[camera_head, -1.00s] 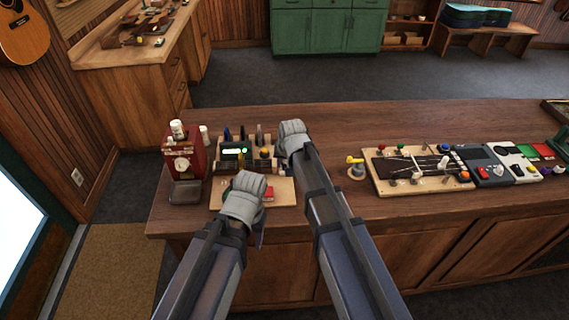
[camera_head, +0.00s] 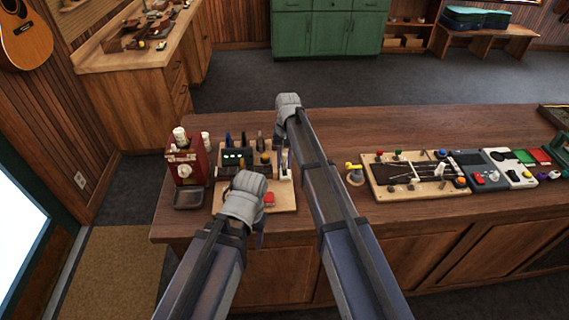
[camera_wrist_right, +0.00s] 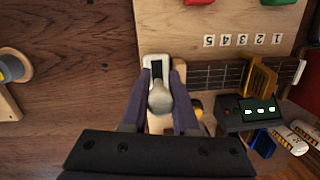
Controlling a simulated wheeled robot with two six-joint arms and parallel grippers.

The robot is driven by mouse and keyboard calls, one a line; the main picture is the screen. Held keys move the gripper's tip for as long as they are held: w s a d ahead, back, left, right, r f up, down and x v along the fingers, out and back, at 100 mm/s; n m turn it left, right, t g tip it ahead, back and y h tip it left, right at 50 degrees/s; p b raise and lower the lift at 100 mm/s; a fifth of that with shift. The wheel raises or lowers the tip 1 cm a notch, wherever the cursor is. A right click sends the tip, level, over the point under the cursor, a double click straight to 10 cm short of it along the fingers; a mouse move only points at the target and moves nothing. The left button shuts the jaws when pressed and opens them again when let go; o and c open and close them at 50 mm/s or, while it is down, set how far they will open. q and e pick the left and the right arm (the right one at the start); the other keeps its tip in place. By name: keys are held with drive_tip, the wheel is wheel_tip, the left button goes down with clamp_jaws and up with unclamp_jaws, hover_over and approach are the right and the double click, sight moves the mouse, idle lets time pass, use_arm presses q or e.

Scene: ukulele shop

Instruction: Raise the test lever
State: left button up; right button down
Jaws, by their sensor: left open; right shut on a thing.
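The test lever shows in the right wrist view as a pale slotted plate (camera_wrist_right: 156,66) with a grey rounded knob (camera_wrist_right: 160,97). The knob is between the two dark fingers of my right gripper (camera_wrist_right: 160,88), which is shut on it. The dark slot shows just beyond the knob. In the head view my right gripper (camera_head: 288,105) is the farther one, and its fingertips are hidden. A small white upright part (camera_head: 285,172) stands at the right edge of the wooden test board (camera_head: 284,203). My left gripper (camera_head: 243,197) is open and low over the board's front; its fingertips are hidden.
A red machine (camera_head: 184,160) with a dark tray stands left of the board. A yellow-topped piece (camera_head: 354,172), a strung board (camera_head: 412,176) and several devices are at right. The counter (camera_head: 400,119) is bare behind them.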

drive_tip(key=shift+w+g, duration=0.4)
drive_tip(key=shift+g, duration=0.2)
drive_tip(key=shift+r, duration=0.1)
drive_tip(key=c, duration=0.7)
unclamp_jaws()
drive_tip(key=shift+r, duration=0.1)
drive_tip(key=r+p, duration=0.2)
drive_tip(key=w+r+p, duration=0.1)
drive_tip(key=r+p, duration=0.4)
drive_tip(key=shift+w+d+r+p, duration=0.2)
drive_tip(key=shift+w+p, duration=0.1)
drive_tip(key=shift+w, duration=0.05)
